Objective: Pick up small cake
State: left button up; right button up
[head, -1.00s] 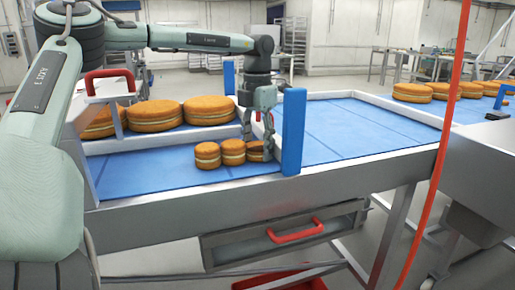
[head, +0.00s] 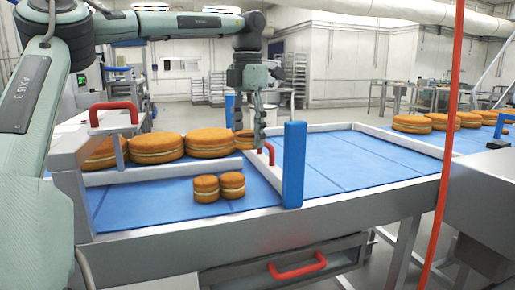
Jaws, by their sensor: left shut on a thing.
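My left gripper (head: 251,137) is shut on a small cake (head: 242,140), a round brown one partly hidden by the fingers. Two other small cakes, one on the left (head: 206,189) and one on the right (head: 232,185), stand side by side on the blue belt (head: 150,203) below. Each has a pale filling band. My right gripper is not in view.
Several large filled cakes (head: 156,148) stand behind a low white rail on the left. A blue post (head: 294,165) rises right of the small cakes, and red handles (head: 113,114) stand nearby. The belt on the right (head: 365,160) is clear. A red cable (head: 445,150) hangs at right.

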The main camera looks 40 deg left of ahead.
pick_arm(q)
jog(key=s+a+b, duration=0.1)
jog(key=s+a, duration=0.3)
jog(key=s, duration=0.3)
jog(key=s+a+b, duration=0.2)
jog(key=s+a, duration=0.2)
jog(key=s, duration=0.4)
jog(key=shift+s, duration=0.25)
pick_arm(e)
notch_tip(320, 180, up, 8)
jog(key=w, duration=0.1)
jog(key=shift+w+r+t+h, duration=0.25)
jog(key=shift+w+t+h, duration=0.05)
